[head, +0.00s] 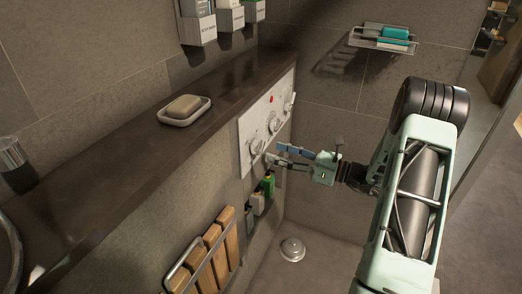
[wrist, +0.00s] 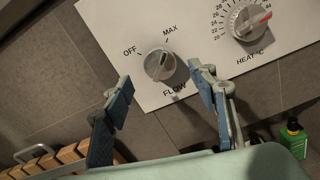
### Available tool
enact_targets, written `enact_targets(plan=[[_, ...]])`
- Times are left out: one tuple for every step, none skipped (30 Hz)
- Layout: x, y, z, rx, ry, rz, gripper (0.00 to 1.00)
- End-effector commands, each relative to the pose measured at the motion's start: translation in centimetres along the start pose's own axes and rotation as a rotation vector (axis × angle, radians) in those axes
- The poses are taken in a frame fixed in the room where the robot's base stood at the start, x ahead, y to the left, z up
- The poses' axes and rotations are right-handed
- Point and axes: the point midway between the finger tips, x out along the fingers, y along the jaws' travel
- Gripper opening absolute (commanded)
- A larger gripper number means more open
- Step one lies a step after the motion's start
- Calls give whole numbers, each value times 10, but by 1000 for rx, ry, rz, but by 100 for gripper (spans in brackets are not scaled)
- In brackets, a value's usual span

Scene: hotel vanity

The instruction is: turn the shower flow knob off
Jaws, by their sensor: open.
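The white shower panel (head: 258,119) is on the side of the dark ledge in the head view. Its round silver flow knob (wrist: 160,64) is at the upper middle of the wrist view, with OFF printed to its upper left, MAX to its upper right and FLOW below. A dark mark on its face seems to lean toward MAX. The knob also shows in the head view (head: 257,147). My gripper (wrist: 161,86) is open and empty, one blue-padded finger either side of the knob in the picture. Its tips (head: 276,155) look just short of the panel; no contact is visible.
The heat dial (wrist: 248,20) sits right of the flow knob. Bottles (head: 267,184) stand on a low shelf under the panel. A soap dish (head: 186,117) is on the ledge, a wooden-slat rack (head: 208,252) below. Open space surrounds my arm's right side.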

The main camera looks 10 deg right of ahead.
Motion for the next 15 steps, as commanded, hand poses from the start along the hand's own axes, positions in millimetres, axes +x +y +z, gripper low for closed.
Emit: enact_targets(plan=[[11, 1, -1, -1, 1, 3, 53], [17, 1, -1, -1, 2, 3, 53], [24, 1, -1, -1, 2, 3, 53], [29, 1, -1, -1, 1, 2, 53], [34, 1, -1, -1, 2, 3, 53], [39, 1, -1, -1, 3, 2, 53], [43, 0, -1, -1, 3, 1, 53], [46, 0, -1, -1, 2, 1, 53], [50, 0, -1, -1, 2, 1, 53], [52, 0, -1, -1, 2, 1, 53], [54, 0, -1, -1, 2, 1, 53], [56, 0, -1, -1, 2, 1, 53], [57, 0, -1, -1, 2, 0, 53], [58, 0, -1, -1, 2, 0, 53], [58, 0, -1, -1, 2, -1, 53]])
